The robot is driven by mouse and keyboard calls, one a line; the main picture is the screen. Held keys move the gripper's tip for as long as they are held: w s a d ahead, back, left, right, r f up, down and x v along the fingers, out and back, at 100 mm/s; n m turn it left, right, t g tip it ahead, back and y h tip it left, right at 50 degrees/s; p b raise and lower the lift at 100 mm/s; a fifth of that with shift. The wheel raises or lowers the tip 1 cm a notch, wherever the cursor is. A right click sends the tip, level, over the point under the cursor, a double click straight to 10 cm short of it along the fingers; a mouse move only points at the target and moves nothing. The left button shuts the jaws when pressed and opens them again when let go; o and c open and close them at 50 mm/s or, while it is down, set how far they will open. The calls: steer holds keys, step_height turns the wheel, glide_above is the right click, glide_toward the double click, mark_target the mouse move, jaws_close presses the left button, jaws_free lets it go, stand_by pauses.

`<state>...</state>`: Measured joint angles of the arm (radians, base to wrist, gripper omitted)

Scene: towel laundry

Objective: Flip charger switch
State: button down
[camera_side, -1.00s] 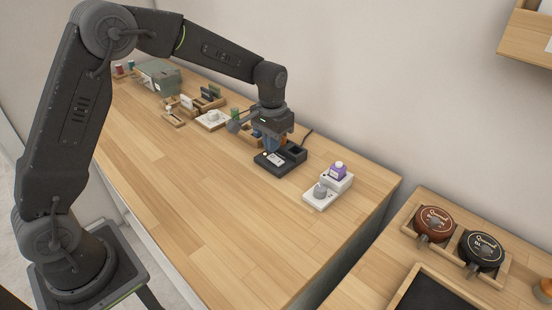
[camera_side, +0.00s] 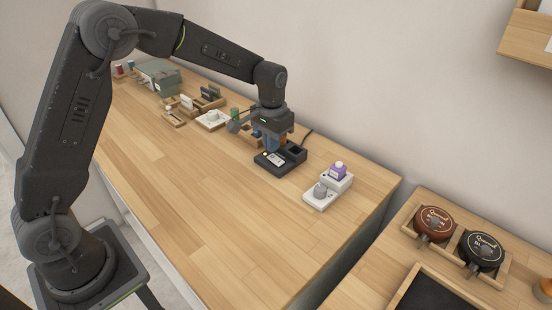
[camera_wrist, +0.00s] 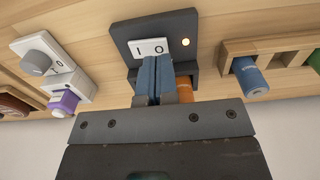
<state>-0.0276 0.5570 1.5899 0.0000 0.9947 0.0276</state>
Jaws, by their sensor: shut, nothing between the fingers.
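The charger (camera_side: 290,163) is a dark block on the wooden worktop near the back wall, with a cable behind it. Its white rocker switch (camera_wrist: 148,47), marked I and O, shows in the wrist view. A small warm light (camera_wrist: 185,42) glows beside the switch. An orange cylinder (camera_wrist: 184,88) stands in the charger, partly hidden by my fingers. My gripper (camera_wrist: 156,62) is shut and empty, its blue fingertips right at the near edge of the switch; I cannot tell whether they touch it. In the side view my gripper (camera_side: 270,146) is just above the charger.
A white unit with a grey knob (camera_wrist: 37,62) and a purple bottle (camera_wrist: 63,103) stands beside the charger. A wooden rack (camera_wrist: 276,55) with a blue cylinder (camera_wrist: 249,78) is on the other side. The worktop's front is clear.

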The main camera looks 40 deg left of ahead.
mark_target(272, 157)
steer(key=shift+f, duration=1.25)
stand_by(0.6)
steer(key=shift+r, duration=3.55)
steer(key=shift+s+r, duration=0.1)
steer(key=shift+r, duration=0.05)
steer(key=s+r+t, duration=0.3)
steer(key=s+r, duration=0.7)
steer(key=s, duration=0.4)
steer(key=s+d+f+t, duration=0.1)
steer(key=s+t, duration=0.1)
steer(key=s, duration=1.1)
steer(key=shift+s+d+t, duration=0.15)
steer(key=shift+d+t, duration=0.05)
steer(key=shift+t, duration=0.1)
